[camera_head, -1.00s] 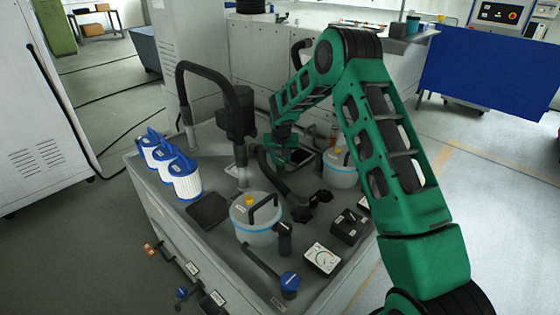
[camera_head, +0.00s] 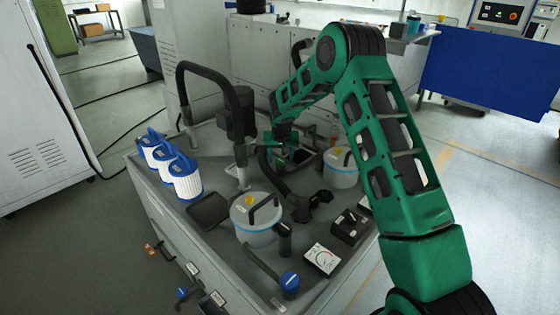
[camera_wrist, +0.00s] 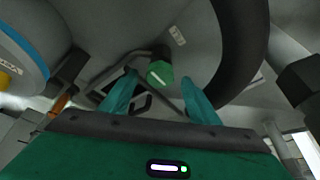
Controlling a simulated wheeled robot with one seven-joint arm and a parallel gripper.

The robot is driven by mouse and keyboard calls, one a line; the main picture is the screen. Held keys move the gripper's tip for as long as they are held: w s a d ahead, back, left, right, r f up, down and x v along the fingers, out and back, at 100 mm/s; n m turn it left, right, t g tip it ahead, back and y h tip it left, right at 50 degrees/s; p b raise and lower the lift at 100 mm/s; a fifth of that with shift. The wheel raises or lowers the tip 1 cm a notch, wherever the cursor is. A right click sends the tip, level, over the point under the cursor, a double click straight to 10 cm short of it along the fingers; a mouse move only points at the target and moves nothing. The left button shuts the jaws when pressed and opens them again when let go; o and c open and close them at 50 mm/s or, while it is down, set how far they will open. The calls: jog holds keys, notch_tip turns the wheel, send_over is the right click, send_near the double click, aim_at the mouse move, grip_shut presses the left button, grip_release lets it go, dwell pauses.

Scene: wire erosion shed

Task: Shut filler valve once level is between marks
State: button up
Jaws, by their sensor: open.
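A green knob (camera_wrist: 160,73) with a pale line on its face shows in the wrist view; I take it to be the filler valve's handle. My gripper (camera_wrist: 159,80) is open, with one teal finger on each side of the knob and visible gaps between. In the head view my gripper (camera_head: 284,150) is low at the far part of the grey bench (camera_head: 225,225), behind a curved black hose, and the knob cannot be made out there. No liquid level or marks can be read in either view.
Two white lidded canisters (camera_head: 257,222) (camera_head: 341,168) stand on the bench, with a bent black hose (camera_head: 268,172) between them. White-blue filter cartridges (camera_head: 185,183) line the left edge.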

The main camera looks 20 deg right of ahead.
jog(key=v, duration=0.9)
jog(key=shift+r, duration=0.15)
jog(key=shift+s+a, duration=0.1)
jog(key=s+d+r+g, duration=0.1)
jog(key=s+d+r, duration=0.35)
jog(key=s, duration=0.35)
jog(key=s+d+r+m+g, duration=0.1)
jog(key=s+d+r, duration=0.35)
jog(key=s, duration=0.45)
jog(key=s+d+r, duration=0.4)
jog(key=s+d, duration=0.1)
jog(key=s, duration=0.3)
jog(key=s+a+m+g+y, duration=0.1)
jog(key=s+m+g, duration=0.1)
jog(key=s, duration=2.9)
jog(key=shift+r, duration=0.25)
jog(key=shift+w+a, duration=0.1)
